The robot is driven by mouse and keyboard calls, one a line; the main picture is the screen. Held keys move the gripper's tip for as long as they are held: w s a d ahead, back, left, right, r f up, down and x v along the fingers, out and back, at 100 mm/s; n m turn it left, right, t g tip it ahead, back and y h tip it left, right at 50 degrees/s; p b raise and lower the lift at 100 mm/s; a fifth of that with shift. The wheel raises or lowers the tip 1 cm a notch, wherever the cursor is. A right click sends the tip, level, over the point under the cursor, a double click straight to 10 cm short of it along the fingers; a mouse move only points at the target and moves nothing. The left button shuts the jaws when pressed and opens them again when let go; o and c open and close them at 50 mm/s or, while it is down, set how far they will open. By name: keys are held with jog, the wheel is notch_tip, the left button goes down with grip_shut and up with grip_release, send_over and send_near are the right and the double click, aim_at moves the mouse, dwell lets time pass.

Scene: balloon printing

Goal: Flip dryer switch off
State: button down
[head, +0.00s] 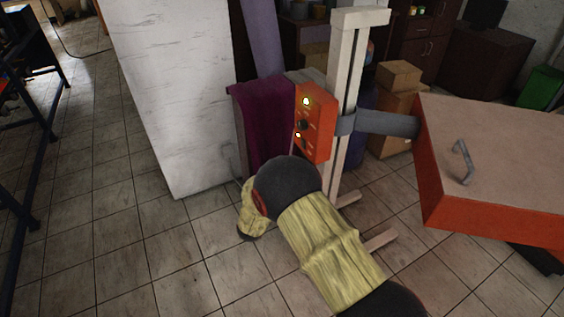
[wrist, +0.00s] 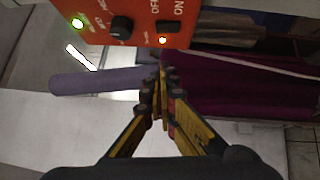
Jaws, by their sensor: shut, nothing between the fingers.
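The dryer's red-orange control box (head: 318,135) is fixed to a pale upright post in the head view. Its face shows along the top of the wrist view (wrist: 145,40). A black switch (wrist: 170,27) sits there between OFF and ON labels. A lit orange lamp (wrist: 162,40) is beside it. A black knob (wrist: 121,28) and a lit green lamp (wrist: 78,23) are further left. My gripper (wrist: 160,80) is shut and empty, its fingertips below the switch in the wrist view and apart from it. The head view does not show the fingers.
The dryer's wide heating head (head: 500,165), with a grey handle, extends right from the post (head: 345,60). Purple cloth (head: 268,125) hangs just left of the control box. A white block (head: 175,90) stands further left. Cardboard boxes (head: 398,76) are behind.

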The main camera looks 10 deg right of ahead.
jog(key=b, duration=0.3)
send_near(300, 133)
jog(key=w+a+f, duration=0.1)
jog(key=w+a, duration=0.2)
jog(key=d, duration=0.2)
jog(key=d+b, duration=0.1)
jog(key=d, duration=0.1)
jog(key=shift+w+r, duration=0.2)
jog(key=shift+w, duration=0.05)
jog(key=p, duration=0.1)
jog(key=r+p, duration=0.1)
jog(key=shift+w+d+m+g+p, duration=0.15)
jog(key=shift+d+m+g+p, duration=0.15)
jog(key=shift+d+p, duration=0.1)
jog(key=shift+a+f+b, duration=0.1)
jog(key=shift+f+b, duration=0.2)
jog(key=shift+b, duration=0.05)
